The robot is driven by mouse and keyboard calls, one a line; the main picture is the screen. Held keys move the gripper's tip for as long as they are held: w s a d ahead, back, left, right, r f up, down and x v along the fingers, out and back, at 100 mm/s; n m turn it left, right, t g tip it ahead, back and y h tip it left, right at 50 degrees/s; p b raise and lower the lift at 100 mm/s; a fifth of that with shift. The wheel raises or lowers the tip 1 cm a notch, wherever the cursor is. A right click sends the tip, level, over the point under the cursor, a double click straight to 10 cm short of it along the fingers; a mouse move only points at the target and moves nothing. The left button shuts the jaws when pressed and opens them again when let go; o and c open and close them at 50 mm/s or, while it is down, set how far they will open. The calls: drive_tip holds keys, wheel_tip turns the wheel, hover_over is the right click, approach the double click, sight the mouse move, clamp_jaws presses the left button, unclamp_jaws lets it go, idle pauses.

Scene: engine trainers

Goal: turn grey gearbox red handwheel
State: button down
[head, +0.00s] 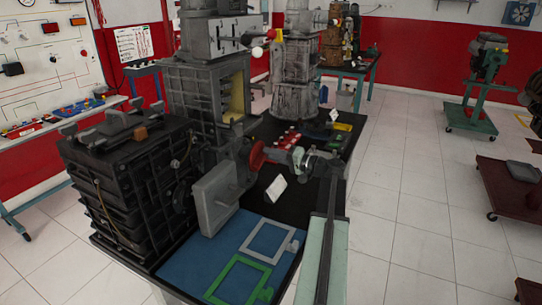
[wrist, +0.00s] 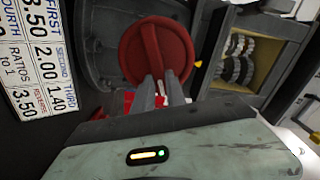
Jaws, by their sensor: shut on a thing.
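The red handwheel (wrist: 157,50) is a round red disc with a raised bar across its middle, seen face-on in the wrist view. In the head view the handwheel (head: 257,156) shows edge-on at the side of the grey gearbox (head: 213,100). My gripper (wrist: 160,82) is at the lower part of the wheel, its two fingers close together and shut on the raised bar. In the head view my gripper (head: 277,156) reaches in from the right and touches the wheel. The fingertips are partly hidden there.
A black ribbed engine block (head: 125,185) stands left of the wheel, with a grey square plate (head: 217,195) in front. A blue mat (head: 220,255) with green and white frames lies on the table. A ratio chart (wrist: 40,50) is at the wrist view's left.

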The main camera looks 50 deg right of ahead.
drive_tip(key=shift+f+m+b, duration=0.2)
drive_tip(key=shift+f+m, duration=0.05)
drive_tip(key=shift+m, duration=0.9)
drive_tip(key=shift+f+m+b, duration=0.25)
drive_tip(key=shift+f+m, duration=0.05)
drive_tip(key=shift+m, duration=0.9)
drive_tip(key=shift+f+m+b, duration=0.2)
drive_tip(key=shift+f+m, duration=0.05)
drive_tip(key=shift+m, duration=0.9)
drive_tip(key=c, duration=1.4)
unclamp_jaws()
drive_tip(key=shift+d, duration=0.1)
drive_tip(key=shift+o, duration=0.2)
drive_tip(key=v, duration=0.8)
